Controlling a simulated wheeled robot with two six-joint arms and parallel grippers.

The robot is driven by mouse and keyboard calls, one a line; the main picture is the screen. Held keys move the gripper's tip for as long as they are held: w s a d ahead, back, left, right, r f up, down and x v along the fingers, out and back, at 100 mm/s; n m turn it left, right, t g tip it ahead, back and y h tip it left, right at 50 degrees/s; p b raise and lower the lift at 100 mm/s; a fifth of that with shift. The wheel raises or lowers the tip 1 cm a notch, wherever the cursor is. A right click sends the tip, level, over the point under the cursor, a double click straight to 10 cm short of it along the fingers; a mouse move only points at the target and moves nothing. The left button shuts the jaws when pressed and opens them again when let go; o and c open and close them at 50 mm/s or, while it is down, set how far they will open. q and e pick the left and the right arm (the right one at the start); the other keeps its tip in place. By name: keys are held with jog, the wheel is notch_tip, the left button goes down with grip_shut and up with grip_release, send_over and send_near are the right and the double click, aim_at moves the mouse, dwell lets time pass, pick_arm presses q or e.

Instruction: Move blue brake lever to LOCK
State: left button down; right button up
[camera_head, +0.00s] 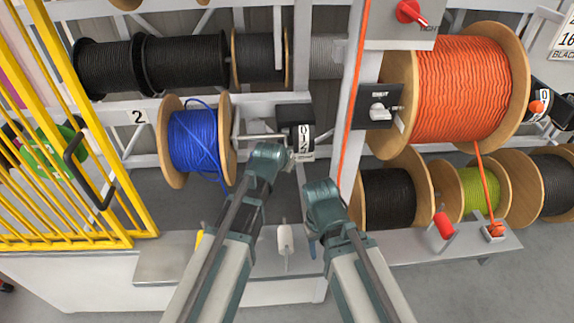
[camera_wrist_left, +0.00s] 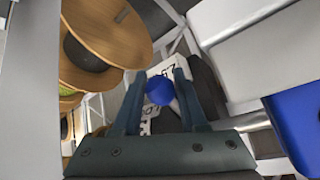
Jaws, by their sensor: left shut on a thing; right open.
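A blue reel (camera_head: 197,140) with wooden flanges hangs on the left of the rack. A black brake unit with a white marked plate (camera_head: 305,140) sits to its right. My left gripper (camera_head: 285,158) is at this unit. In the left wrist view, the round blue knob of the brake lever (camera_wrist_left: 160,91) sits between its two fingers, and the gripper is shut on it. White plate parts with dark marks (camera_wrist_left: 145,115) show behind the knob; I cannot read the lever's position. My right gripper (camera_head: 322,188) is open, to the right of and below the unit.
An orange reel (camera_head: 465,88) and its black switch plate (camera_head: 375,105) are at the right. A white post (camera_head: 350,120) stands beside my right gripper. A yellow barrier (camera_head: 100,150) is at the left. A white-handled lever (camera_head: 285,240) stands between my forearms.

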pick_arm(q)
jog(key=shift+w, duration=0.25)
jog(key=shift+c, duration=2.3)
grip_release()
jog(key=shift+a+f, duration=0.1)
pick_arm(e)
jog(key=shift+w+f, duration=0.1)
pick_arm(q)
jog(key=shift+s, duration=0.1)
jog(key=p+v, duration=1)
jog(key=v, duration=0.3)
jog(key=shift+s+r, duration=0.15)
jog(key=shift+r, duration=0.2)
pick_arm(e)
notch_tip(320, 180, up, 10)
